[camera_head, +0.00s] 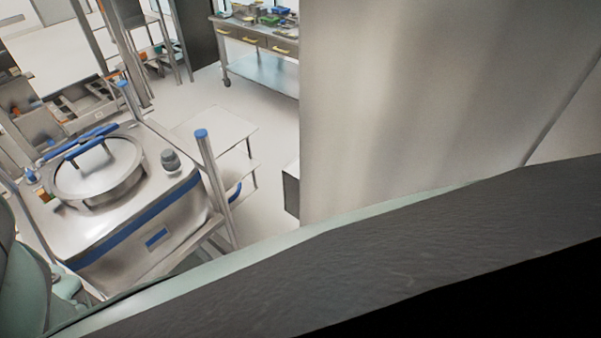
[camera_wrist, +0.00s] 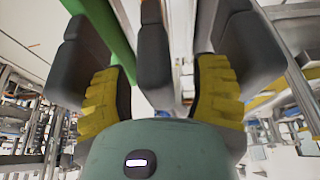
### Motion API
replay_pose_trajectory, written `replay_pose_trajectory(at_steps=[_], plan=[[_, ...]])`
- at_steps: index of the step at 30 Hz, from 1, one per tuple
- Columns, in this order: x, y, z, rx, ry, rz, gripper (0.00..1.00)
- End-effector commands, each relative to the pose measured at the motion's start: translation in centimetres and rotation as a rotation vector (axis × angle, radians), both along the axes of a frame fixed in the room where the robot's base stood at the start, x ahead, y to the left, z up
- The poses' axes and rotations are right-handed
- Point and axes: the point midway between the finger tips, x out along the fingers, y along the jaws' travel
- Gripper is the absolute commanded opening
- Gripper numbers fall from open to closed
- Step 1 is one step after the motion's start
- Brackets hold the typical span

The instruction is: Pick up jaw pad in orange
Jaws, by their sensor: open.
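My gripper (camera_wrist: 158,75) fills most of the wrist view. Its dark fingers with ridged yellow pads stand apart, and I see nothing held between them. No jaw pad in orange can be made out for certain in either view. Small orange spots show on the far shelves in the head view, too small to identify. The gripper does not show clearly in the head view.
A steel machine with a round lidded pot (camera_head: 97,172) stands at the left. A workbench with drawers (camera_head: 262,42) holds small bins (camera_head: 268,20) at the back. A large metal panel (camera_head: 430,100) blocks the right. Pale floor (camera_head: 265,130) lies open between.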

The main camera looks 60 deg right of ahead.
Motion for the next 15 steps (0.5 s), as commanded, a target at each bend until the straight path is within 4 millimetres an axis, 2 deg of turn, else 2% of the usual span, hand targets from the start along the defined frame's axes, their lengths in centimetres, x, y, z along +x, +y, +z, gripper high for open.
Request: replay_pose_trajectory(at_steps=[2,15], plan=[[-0.02,0.01,-0.01,0.0,0.0,0.0,0.57],[0.02,-0.04,0.01,0.0,0.0,-0.001,0.12]])
